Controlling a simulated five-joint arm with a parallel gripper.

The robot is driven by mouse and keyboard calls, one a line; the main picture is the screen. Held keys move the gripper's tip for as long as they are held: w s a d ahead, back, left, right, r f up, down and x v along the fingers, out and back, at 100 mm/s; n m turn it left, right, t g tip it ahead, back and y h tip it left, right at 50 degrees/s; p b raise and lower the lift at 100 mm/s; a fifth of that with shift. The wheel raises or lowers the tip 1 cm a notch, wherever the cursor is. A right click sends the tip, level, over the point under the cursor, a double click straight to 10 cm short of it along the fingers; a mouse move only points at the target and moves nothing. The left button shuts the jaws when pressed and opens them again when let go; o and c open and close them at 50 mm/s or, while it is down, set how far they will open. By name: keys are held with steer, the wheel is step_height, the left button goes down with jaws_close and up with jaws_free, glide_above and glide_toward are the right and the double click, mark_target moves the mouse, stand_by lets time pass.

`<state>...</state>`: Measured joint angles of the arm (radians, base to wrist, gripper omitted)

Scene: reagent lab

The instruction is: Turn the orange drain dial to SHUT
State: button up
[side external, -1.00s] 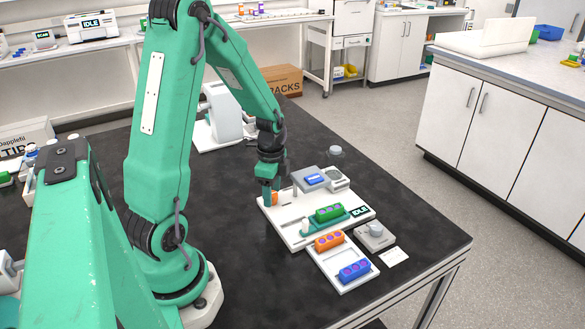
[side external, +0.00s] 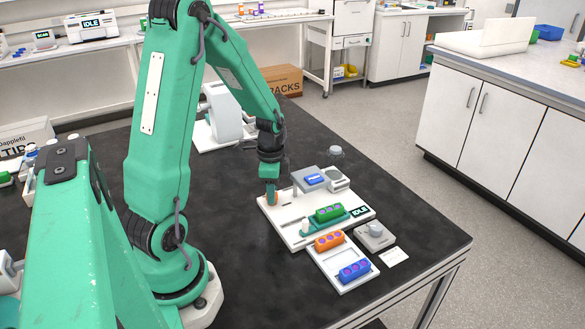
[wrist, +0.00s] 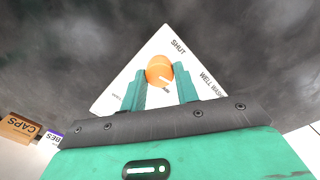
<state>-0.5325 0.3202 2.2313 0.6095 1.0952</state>
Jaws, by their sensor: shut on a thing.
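The orange drain dial (wrist: 158,70) sits on a white plate, with a pale mark on its lower right side in the wrist view. The printed word SHUT (wrist: 178,46) is up and right of the dial, and the mark does not point at it. My gripper (wrist: 160,73) has its two green fingers on either side of the dial and is shut on it. In the side view my gripper (side external: 271,193) is low over the left corner of the white board (side external: 290,232), with a sliver of the orange dial (side external: 276,198) showing beside the fingers.
A tray in front holds an orange block (side external: 329,241) and a blue block (side external: 354,271). Dark bench is clear left of the board.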

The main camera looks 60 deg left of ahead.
steer(key=n, duration=0.8)
steer(key=shift+a, duration=0.1)
steer(key=n, duration=0.3)
steer(key=shift+n, duration=2.2)
steer(key=o, duration=1)
steer(key=shift+c, duration=0.2)
steer(key=shift+r, duration=0.15)
steer(key=shift+r, duration=3.8)
